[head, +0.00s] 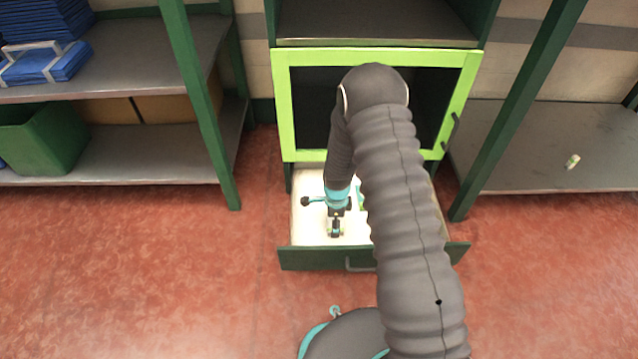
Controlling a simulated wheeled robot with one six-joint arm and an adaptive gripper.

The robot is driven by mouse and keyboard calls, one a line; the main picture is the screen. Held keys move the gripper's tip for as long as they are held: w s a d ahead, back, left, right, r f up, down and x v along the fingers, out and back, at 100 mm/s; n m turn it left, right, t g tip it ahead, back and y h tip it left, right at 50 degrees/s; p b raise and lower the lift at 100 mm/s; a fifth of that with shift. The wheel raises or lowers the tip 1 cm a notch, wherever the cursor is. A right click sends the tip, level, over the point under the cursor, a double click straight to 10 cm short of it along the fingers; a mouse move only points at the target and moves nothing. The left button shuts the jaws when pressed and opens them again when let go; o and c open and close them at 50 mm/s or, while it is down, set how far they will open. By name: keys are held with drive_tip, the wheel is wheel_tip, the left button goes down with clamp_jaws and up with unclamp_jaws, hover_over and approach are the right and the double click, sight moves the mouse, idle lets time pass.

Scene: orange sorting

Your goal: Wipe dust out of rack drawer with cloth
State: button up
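The rack drawer (306,231) is pulled open below a cabinet with a green-framed door, and its inside looks pale. Its dark green front with a grey handle (360,264) faces me. My gripper (336,232) points down inside the drawer, near the front and left of the middle. It is small, and whether its fingers are open or shut on something is unclear. My arm hides the right part of the drawer. I cannot make out a cloth or dust for certain. A bit of bright green (361,197) shows beside my arm in the drawer.
The green-framed door (380,57) stands above the drawer. Shelves flank it: the left one holds blue folded items (45,64) and a green bin (42,140); the right one has a small whitish-green object (572,161).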

drive_tip(key=shift+r+p, duration=1.9)
drive_tip(key=shift+r, duration=2.25)
